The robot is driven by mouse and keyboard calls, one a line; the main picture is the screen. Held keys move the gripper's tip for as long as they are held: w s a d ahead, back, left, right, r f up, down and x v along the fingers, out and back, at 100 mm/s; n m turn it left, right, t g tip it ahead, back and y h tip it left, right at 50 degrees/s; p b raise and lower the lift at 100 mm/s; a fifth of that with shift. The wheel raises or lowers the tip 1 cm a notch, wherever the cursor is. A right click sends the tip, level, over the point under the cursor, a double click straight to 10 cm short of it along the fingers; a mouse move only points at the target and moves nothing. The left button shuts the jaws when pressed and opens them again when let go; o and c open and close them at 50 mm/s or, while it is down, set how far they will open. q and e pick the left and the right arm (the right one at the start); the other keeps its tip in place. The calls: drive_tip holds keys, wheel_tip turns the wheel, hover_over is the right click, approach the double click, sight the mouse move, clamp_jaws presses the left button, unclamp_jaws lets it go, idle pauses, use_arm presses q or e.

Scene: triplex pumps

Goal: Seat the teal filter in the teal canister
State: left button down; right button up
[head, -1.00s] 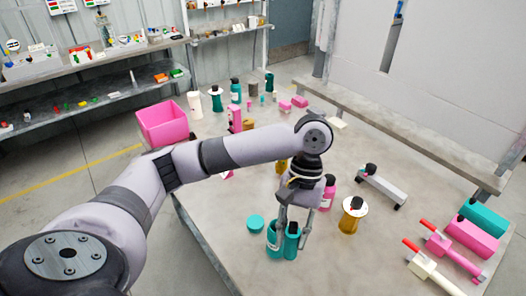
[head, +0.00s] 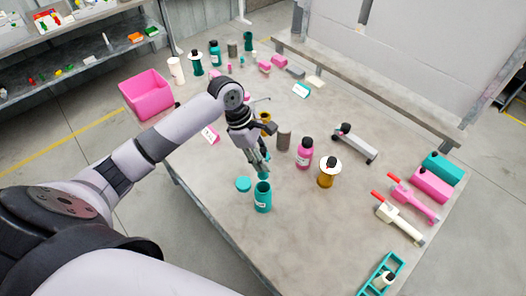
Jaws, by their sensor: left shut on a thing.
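The teal canister (head: 263,199) stands upright and open-topped near the table's front left edge. A round teal lid (head: 243,184) lies beside it on the left. My left gripper (head: 262,168) points down just behind the canister's mouth as seen here. It is shut on a small teal thing (head: 264,173), which looks like the teal filter. The fingers and arm hide most of it. I cannot tell whether it is above the canister or behind it. My right gripper is not in view.
A dark cylinder (head: 283,139), a pink bottle (head: 304,153) and a gold canister with a white disc (head: 327,174) stand right of the gripper. A pink bin (head: 147,93) is at the left. The table's front middle is clear.

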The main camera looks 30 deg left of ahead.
sight(263, 177)
use_arm(q)
wheel_tip(263, 177, down, 9)
drive_tip(key=shift+f, duration=0.2)
drive_tip(key=shift+f+b, duration=0.6)
drive_tip(key=shift+f, duration=0.3)
drive_tip(key=c, duration=1.2)
unclamp_jaws()
drive_tip(key=a, duration=0.2)
drive_tip(key=s+a+p, duration=0.1)
drive_tip(key=shift+a, duration=0.4)
